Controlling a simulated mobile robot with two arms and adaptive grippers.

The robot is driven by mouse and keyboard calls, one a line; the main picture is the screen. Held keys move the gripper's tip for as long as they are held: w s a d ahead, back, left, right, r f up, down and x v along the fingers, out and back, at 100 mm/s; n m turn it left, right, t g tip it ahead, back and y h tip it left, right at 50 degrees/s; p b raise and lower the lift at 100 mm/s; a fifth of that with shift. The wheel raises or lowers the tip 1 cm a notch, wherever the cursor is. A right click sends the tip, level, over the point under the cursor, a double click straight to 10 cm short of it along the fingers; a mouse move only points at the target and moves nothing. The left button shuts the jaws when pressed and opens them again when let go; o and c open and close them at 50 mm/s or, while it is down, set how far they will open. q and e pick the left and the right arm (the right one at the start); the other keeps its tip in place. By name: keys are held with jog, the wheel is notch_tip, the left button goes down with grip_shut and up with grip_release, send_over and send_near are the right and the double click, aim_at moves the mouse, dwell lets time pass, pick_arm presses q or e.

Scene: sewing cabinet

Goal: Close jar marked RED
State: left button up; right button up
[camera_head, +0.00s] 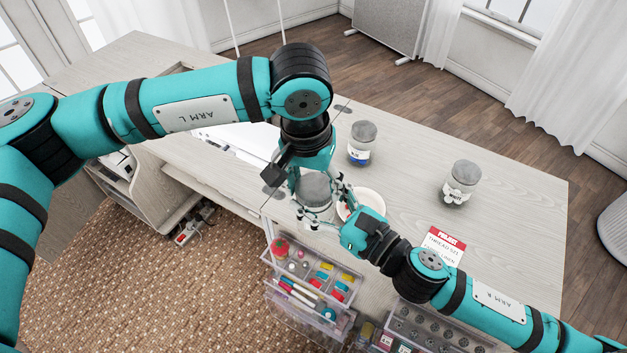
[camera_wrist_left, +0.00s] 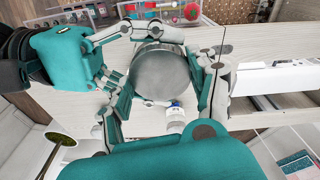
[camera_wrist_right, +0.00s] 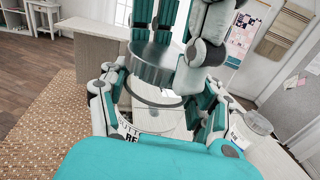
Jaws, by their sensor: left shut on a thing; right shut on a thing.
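A clear jar (camera_wrist_right: 155,118) has a label (camera_wrist_right: 128,132) reading "RE…" in the right wrist view, where the rest is cut off. Its round grey metal lid (camera_wrist_right: 152,66) is level above the jar's mouth, with a visible gap between them. My left gripper (camera_head: 313,186) comes from above and is shut around the lid, which also shows between its fingers in the left wrist view (camera_wrist_left: 158,72). My right gripper (camera_head: 324,211) comes from the right and is shut around the jar body. In the head view the lid and fingers hide most of the jar.
A lidded jar with a blue label (camera_head: 359,152) stands behind, and another lidded jar marked white (camera_head: 459,190) stands to the right. A round white dish (camera_head: 373,197) is close beside my right gripper. A red-headed card (camera_head: 443,245) lies near the front. Open clear drawers (camera_head: 306,262) sit below the table edge.

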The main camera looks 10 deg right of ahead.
pick_arm(q)
jog(key=shift+f, duration=0.95)
dwell(0.8)
jog(key=shift+s+a+r+t+h, duration=0.15)
jog(key=shift+a+r+t+h, duration=0.05)
jog(key=shift+r+t+h, duration=0.35)
jog(key=shift+d, duration=0.15)
jog(key=shift+r, duration=0.25)
dwell(0.3)
jog(key=shift+f, duration=1)
dwell(0.9)
jog(key=o, duration=0.6)
